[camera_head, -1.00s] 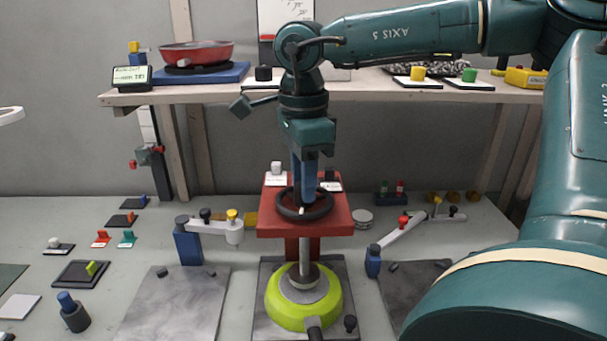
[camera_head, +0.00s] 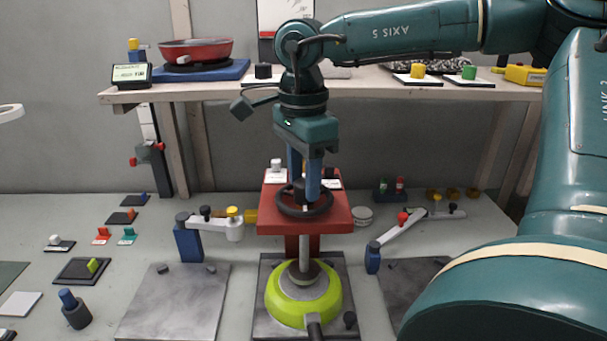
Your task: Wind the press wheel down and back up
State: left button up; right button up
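The press has a red top plate (camera_head: 342,216) with a black wheel (camera_head: 329,206) on it. A grey shaft (camera_head: 304,245) runs down from the plate to a round foot over the lime-green dish (camera_head: 332,297). My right gripper (camera_head: 304,190) points straight down at the wheel's middle. Its two blue fingers stand apart with a narrow gap. A dark piece shows by the fingertips, but I cannot tell whether they clamp it. My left gripper is not in view.
A shelf (camera_head: 350,88) behind carries a red pan (camera_head: 196,50) and a small display (camera_head: 131,76). Pivoting arms stand at both sides of the press, one on a blue post (camera_head: 188,241). A grey plate (camera_head: 172,305) lies front left.

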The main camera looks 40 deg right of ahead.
aim_at(303, 182)
jog(key=shift+o, duration=1.3)
jog(key=shift+r, duration=0.1)
notch_tip(303, 182, up, 13)
jog(key=shift+p, duration=0.4)
